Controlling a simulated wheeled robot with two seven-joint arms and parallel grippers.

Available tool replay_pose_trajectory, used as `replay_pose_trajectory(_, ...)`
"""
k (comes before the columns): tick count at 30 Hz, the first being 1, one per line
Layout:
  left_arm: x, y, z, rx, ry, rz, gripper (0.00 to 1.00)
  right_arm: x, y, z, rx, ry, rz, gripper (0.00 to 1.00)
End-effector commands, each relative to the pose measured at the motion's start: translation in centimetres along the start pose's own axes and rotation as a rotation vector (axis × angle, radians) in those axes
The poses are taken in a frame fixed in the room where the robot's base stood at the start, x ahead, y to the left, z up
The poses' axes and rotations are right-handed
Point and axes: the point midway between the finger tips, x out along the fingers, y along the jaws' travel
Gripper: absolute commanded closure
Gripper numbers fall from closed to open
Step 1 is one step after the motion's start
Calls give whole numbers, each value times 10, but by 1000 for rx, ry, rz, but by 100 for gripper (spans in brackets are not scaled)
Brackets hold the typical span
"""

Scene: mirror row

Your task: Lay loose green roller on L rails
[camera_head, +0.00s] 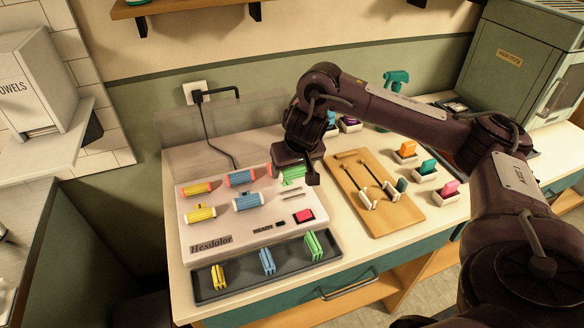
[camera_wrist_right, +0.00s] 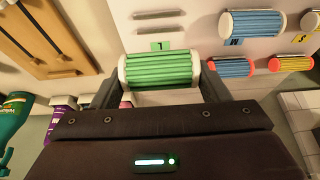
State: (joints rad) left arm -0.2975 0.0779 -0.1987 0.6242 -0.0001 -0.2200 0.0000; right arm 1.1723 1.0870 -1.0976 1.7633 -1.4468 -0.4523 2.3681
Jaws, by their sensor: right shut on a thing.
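The loose green roller (camera_wrist_right: 158,69), ribbed with pale end caps, is between the fingers of my right gripper (camera_wrist_right: 155,88) in the wrist view. Green also shows beneath this gripper (camera_head: 300,176) in the head view, partly hidden by it. My right gripper is shut on the roller, over the right part of the white roller panel (camera_head: 258,229). The green L label (camera_wrist_right: 160,45) lies just beyond the roller in the wrist view, with pale rails (camera_wrist_right: 158,15) past it. Whether the roller touches the panel is unclear. My left gripper is not in view.
Blue (camera_head: 248,201) and yellow (camera_head: 200,214) rollers sit on the panel, with red-ended ones behind. A dark tray (camera_head: 240,285) with coloured clips lies in front. A wooden board (camera_head: 400,214) with two tongs-like tools is to the right. A cord runs behind.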

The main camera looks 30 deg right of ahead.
Motion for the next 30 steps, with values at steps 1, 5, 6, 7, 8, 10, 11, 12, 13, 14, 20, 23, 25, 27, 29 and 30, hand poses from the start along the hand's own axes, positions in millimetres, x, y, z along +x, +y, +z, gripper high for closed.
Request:
replay_pose_trajectory(1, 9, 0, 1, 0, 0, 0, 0, 7, 0, 3, 0, 1, 0, 54)
replay_pose_trajectory(5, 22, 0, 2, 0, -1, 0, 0, 17, 0, 7, 0, 1, 0, 54)
replay_pose_trajectory(6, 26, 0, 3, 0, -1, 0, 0, 20, 0, 8, 0, 1, 0, 54)
replay_pose_trajectory(7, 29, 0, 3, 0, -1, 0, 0, 22, 0, 9, 0, 1, 0, 54)
replay_pose_trajectory(8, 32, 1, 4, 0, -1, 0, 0, 24, 0, 10, 0, 1, 0, 54)
replay_pose_trajectory(10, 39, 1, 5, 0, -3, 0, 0, 29, 0, 12, 0, 0, 0, 54)
replay_pose_trajectory(11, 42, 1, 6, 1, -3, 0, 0, 31, 0, 13, 0, 0, 0, 54)
replay_pose_trajectory(12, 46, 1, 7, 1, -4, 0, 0, 34, 0, 14, 1, 0, 0, 54)
replay_pose_trajectory(13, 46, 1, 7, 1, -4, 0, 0, 35, 0, 15, 1, -1, 0, 54)
replay_pose_trajectory(14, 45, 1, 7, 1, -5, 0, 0, 37, 0, 16, 1, -2, 0, 54)
replay_pose_trajectory(20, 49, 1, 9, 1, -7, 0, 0, 49, 0, 21, 0, -1, 0, 54)
replay_pose_trajectory(23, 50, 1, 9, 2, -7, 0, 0, 51, -1, 21, 0, 0, -1, 54)
replay_pose_trajectory(25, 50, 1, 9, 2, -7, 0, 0, 51, -1, 21, 0, 0, -1, 54)
replay_pose_trajectory(27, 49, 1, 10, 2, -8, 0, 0, 51, -1, 21, 0, 0, -1, 54)
replay_pose_trajectory(29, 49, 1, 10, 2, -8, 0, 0, 51, -1, 21, 0, 0, -1, 54)
replay_pose_trajectory(30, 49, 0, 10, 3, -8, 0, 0, 51, -1, 21, 0, 0, -1, 54)
